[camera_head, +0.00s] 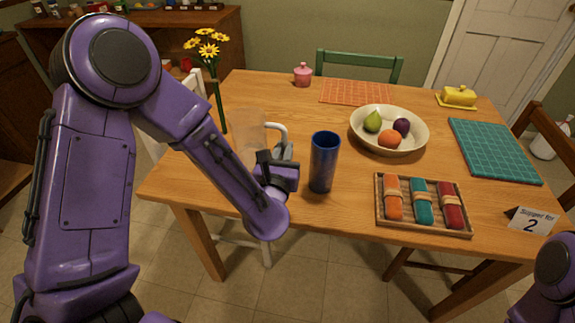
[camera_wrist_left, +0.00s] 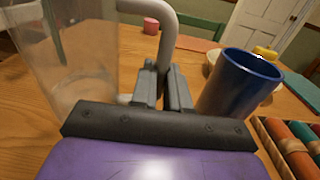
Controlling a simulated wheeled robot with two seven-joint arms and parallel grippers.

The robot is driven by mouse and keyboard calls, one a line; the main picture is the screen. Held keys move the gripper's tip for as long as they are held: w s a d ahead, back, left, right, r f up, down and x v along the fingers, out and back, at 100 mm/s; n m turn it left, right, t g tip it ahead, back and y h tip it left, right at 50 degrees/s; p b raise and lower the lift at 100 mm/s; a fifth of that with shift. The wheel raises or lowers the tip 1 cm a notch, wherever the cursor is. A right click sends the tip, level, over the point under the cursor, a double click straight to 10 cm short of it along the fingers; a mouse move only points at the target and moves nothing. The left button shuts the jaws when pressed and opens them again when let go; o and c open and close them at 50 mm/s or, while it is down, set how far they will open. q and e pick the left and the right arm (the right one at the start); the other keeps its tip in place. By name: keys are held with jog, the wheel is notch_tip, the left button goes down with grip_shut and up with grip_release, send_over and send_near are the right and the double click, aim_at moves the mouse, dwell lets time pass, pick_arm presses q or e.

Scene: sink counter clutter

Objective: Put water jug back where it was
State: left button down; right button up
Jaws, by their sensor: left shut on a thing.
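The water jug (camera_head: 246,132) is clear and see-through with a pale grey handle. It is upright at the left part of the wooden table, partly behind my left arm in the head view. My left gripper (camera_head: 275,160) is shut on the jug's handle. In the left wrist view the jug (camera_wrist_left: 75,50) fills the left side and its curved handle (camera_wrist_left: 170,20) runs down between the fingers of my left gripper (camera_wrist_left: 163,85). I cannot tell whether the jug's base touches the table. My right gripper is out of view; only a bit of my right arm shows.
A blue tumbler (camera_head: 323,162) stands close right of my left gripper. A wooden tray (camera_head: 424,231) of rolled napkins, a fruit bowl (camera_head: 362,136), an orange placemat (camera_head: 357,93), a teal placemat (camera_head: 495,150) and a flower vase (camera_head: 217,105) are also on the table (camera_head: 270,215).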

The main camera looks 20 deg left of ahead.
pick_arm(q)
jog(key=w+f, duration=0.1)
jog(key=f, duration=0.1)
jog(key=w+f, duration=0.1)
jog(key=f, duration=0.3)
jog(key=shift+w+a, duration=0.15)
jog(key=shift+w, duration=0.25)
jog(key=shift+f, duration=0.35)
